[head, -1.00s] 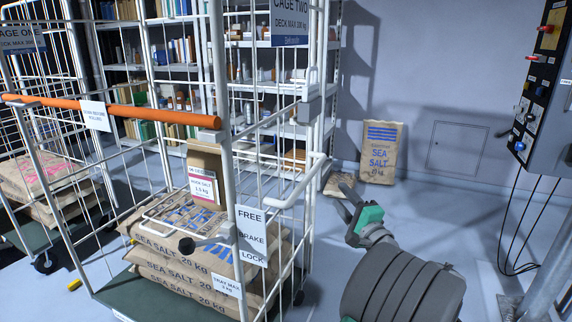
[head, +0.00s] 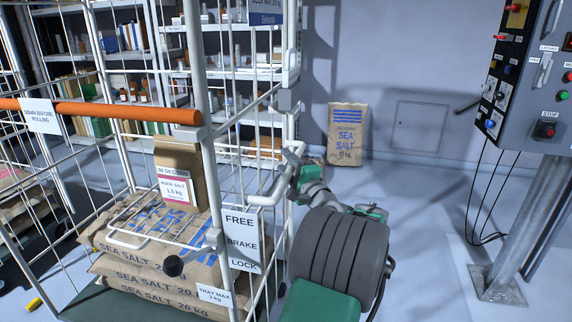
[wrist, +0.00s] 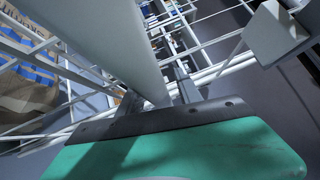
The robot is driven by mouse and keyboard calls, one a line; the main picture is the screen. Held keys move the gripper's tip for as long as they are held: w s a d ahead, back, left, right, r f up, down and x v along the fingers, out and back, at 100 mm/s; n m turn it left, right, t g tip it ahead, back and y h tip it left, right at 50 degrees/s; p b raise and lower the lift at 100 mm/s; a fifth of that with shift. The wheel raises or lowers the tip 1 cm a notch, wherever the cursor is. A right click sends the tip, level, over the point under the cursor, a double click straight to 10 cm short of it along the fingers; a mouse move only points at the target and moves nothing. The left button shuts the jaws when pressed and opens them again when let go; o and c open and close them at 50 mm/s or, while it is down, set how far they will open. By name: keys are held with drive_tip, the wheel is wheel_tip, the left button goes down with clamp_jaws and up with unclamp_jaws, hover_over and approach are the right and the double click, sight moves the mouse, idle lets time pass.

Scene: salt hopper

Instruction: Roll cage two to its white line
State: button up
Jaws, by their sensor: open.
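Cage two (head: 212,110) is a white wire roll cage at the left in the head view. It has an orange bar (head: 110,111), a white bent handle (head: 262,200) on its right side, and a "FREE / BRAKE / LOCK" card (head: 242,240). A brake lever with a black knob (head: 173,266) points left of the card. My gripper (head: 291,158) is open at the white handle. In the wrist view a white tube (wrist: 125,50) runs down between the dark fingers of my gripper (wrist: 157,88); contact cannot be told. No white line is visible.
Salt sacks (head: 150,275) and a rock salt bag (head: 178,172) load the cage. A sea salt sack (head: 347,135) stands by the back wall. A control panel on a post (head: 530,215) is at right. Floor between is clear. A yellow object (head: 34,304) lies at lower left.

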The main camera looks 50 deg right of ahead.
clamp_jaws()
idle(0.4)
idle(1.0)
